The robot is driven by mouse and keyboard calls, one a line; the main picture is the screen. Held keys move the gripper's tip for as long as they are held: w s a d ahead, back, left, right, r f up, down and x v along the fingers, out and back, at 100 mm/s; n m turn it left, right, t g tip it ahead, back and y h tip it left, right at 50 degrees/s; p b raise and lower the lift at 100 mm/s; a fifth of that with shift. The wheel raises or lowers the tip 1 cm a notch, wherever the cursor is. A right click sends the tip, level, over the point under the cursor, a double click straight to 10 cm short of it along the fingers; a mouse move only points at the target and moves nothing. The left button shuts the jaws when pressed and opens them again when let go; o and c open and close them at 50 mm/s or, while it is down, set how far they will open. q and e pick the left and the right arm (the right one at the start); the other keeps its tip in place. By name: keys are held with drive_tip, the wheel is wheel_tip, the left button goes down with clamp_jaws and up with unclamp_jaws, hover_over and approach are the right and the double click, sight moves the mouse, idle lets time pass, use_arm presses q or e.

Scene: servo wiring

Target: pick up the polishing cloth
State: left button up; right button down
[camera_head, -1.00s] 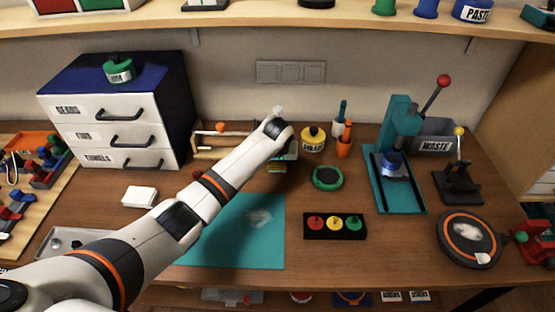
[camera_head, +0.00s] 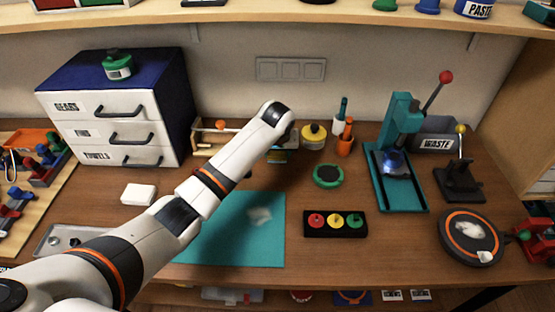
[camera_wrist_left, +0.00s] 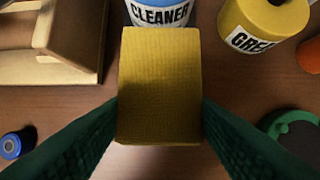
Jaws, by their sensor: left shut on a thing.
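The polishing cloth (camera_wrist_left: 160,85) looks like a yellow, woven, folded pad. In the left wrist view it sits between the two dark green fingers of my left gripper (camera_wrist_left: 160,118), which are shut on it. In the head view my left gripper (camera_head: 278,155) is at the back of the bench, mostly behind my own arm, and the cloth can hardly be made out there. My right gripper is not in view.
A blue cleaner container (camera_wrist_left: 160,12), a yellow grease pot (camera_wrist_left: 262,25) and a wooden stand (camera_wrist_left: 50,45) are close around the cloth. The teal mat (camera_head: 240,245) has open room in front.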

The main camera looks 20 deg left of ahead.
sight(278, 155)
use_arm(q)
drive_tip(key=v, duration=0.3)
drive_tip(key=shift+w+r+b, duration=0.25)
drive_tip(key=shift+r+b, duration=0.05)
drive_tip(key=s+d, duration=0.1)
drive_tip(key=s, duration=0.4)
drive_tip(key=s+d+b, duration=0.1)
drive_tip(key=s+d, duration=0.1)
drive_tip(key=s, duration=0.3)
drive_tip(key=s+d, duration=0.1)
drive_tip(key=s, duration=0.4)
drive_tip(key=shift+s+d+b, duration=0.25)
drive_tip(key=shift+s+b, duration=0.1)
drive_tip(key=shift+b, duration=0.05)
drive_tip(key=s, duration=0.1)
drive_tip(key=s+p, duration=0.1)
drive_tip(key=shift+s+d, duration=0.3)
drive_tip(key=shift+d, duration=0.05)
drive_tip(key=o, duration=0.4)
drive_tip(key=c, duration=0.3)
